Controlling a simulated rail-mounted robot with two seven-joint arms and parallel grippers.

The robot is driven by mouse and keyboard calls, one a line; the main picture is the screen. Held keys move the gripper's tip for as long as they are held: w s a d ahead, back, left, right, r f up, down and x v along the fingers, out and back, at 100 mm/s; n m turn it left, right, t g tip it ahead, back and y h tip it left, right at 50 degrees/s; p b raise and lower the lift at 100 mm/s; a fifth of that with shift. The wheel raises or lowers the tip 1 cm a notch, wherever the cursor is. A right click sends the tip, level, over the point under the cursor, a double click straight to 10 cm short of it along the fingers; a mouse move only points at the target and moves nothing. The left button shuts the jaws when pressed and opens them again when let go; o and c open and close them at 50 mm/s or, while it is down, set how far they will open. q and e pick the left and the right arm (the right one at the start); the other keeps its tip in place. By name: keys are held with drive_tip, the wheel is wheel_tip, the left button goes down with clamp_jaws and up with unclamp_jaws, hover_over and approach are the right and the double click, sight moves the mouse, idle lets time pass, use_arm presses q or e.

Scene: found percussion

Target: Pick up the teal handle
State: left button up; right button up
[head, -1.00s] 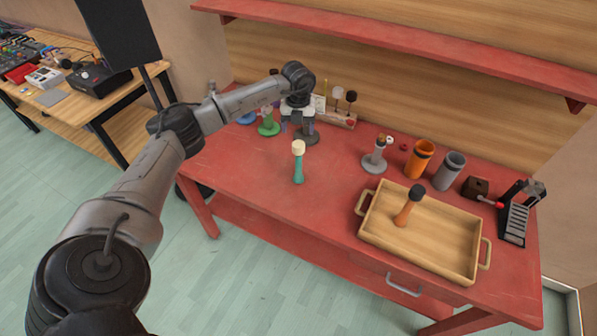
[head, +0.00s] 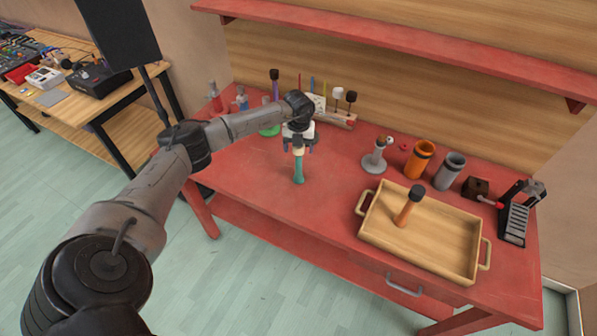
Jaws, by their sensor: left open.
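The teal handle (head: 299,171) stands upright on the red table with a cream top (head: 298,151). My left gripper (head: 299,148) points down at the upper end of the handle. Its fingers are open and show on either side of the cream top, with a gap between them. I cannot tell whether either finger touches it. The gripper body hides the very top of the piece. My right gripper is not in view.
A wooden tray (head: 376,232) holding an orange-handled mallet (head: 404,212) lies to the right. A grey stand (head: 375,160), an orange cup (head: 418,160) and a grey cup (head: 448,169) stand behind it. The red table (head: 250,185) is clear left of the handle.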

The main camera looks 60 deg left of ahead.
use_arm(q)
drive_tip(key=c, duration=1.3)
drive_tip(key=shift+r, duration=0.1)
